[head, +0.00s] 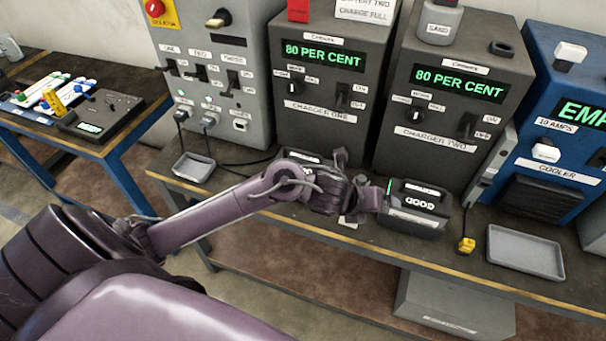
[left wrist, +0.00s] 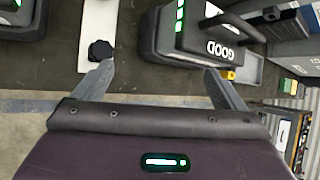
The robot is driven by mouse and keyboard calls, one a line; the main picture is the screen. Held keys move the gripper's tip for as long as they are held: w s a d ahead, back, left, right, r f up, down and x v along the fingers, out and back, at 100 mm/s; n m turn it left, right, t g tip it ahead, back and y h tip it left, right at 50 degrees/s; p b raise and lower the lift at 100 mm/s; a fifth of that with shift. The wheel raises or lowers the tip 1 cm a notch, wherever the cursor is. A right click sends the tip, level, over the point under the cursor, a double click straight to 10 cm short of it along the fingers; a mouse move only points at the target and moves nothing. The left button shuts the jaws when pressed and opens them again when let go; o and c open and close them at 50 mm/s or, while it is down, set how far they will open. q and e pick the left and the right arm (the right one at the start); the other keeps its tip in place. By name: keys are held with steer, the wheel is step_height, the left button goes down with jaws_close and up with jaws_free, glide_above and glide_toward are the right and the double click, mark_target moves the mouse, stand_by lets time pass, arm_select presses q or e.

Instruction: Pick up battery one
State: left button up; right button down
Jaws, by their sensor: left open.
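A dark battery marked GOOD (head: 416,222) sits on the bench in front of charger two; its name label is too small to read. It also shows in the left wrist view (left wrist: 168,38), with green lights on its side. Another dark battery (head: 300,157) is in front of charger one, mostly hidden behind my arm; its edge shows at the upper left in the left wrist view (left wrist: 22,24). I cannot read which is battery one. My left gripper (left wrist: 158,78) is open and empty, beside the GOOD battery in the head view. My right gripper is not in view.
Charger one (head: 330,90) and charger two (head: 447,105) read 80 PER CENT. A blue cooler (head: 560,150) stands right. Grey trays (head: 525,262) (head: 193,168) and a yellow connector (head: 466,245) lie on the bench. A pale plate with a black knob (left wrist: 100,50) is between the batteries.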

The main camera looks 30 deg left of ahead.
arm_select(q)
steer(key=w+a+r+m, duration=0.2)
steer(key=a+m, duration=0.1)
steer(key=m, duration=0.3)
steer(key=m+g+y, duration=0.3)
steer(key=m+g, duration=0.1)
steer(key=m, duration=1)
glide_toward(306, 163)
steer(key=shift+a+f, duration=0.25)
steer(key=shift+f, duration=0.05)
steer(key=shift+a+f, duration=0.1)
steer(key=shift+a, duration=0.1)
steer(key=shift+x, duration=1)
steer(key=x, duration=0.1)
steer(key=p+x, duration=0.1)
steer(key=x, duration=0.1)
steer(key=p+x, duration=0.1)
steer(key=x, duration=0.1)
steer(key=shift+s+d, duration=0.1)
steer(key=shift+d, duration=0.3)
steer(key=shift+f, duration=0.25)
steer(key=c, duration=0.7)
steer(key=shift+r, duration=0.1)
jaws_close()
steer(key=shift+w+r, duration=0.25)
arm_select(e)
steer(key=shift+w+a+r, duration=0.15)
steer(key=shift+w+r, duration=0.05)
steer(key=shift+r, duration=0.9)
